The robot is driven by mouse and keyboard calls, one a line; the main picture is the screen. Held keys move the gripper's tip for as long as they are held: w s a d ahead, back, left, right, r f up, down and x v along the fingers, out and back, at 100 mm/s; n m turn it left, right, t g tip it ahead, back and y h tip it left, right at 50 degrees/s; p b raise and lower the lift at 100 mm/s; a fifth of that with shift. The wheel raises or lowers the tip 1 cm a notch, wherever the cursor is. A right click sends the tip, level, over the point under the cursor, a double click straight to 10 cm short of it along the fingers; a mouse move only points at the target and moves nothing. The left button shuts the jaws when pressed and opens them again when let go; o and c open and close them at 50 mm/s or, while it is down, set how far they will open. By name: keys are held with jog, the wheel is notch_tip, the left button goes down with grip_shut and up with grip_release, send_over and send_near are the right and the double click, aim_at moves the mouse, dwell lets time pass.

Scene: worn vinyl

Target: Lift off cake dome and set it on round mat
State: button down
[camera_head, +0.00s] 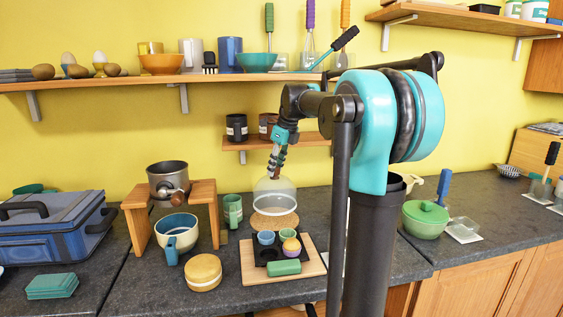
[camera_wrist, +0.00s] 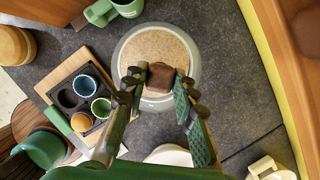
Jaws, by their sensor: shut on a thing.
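The clear cake dome (camera_head: 274,187) has a pale rim and a brown knob (camera_wrist: 159,78). In the head view its rim appears a little above the round cork mat (camera_head: 275,222), and the dome looks upright. In the wrist view the pale dome rim (camera_wrist: 116,65) circles the cork mat (camera_wrist: 157,48), which shows through the clear dome. My gripper (camera_head: 276,172) is above the dome, with its fingers (camera_wrist: 158,90) shut on the knob from both sides.
In front of the mat, a wooden board (camera_head: 251,275) carries a dark tray with small cups, a round item and a green block. A green mug (camera_head: 233,211) stands close left of the mat. A wooden stand (camera_head: 140,220) with a pot is farther left. A shelf (camera_head: 245,144) hangs behind.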

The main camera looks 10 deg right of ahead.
aim_at(275, 178)
jog(key=shift+a, duration=0.15)
jog(key=shift+f, duration=3.05)
dwell(0.4)
jog(key=c, duration=1.1)
grip_release()
jog(key=shift+c, duration=0.2)
jog(key=shift+r, duration=0.1)
jog(key=shift+v, duration=3.95)
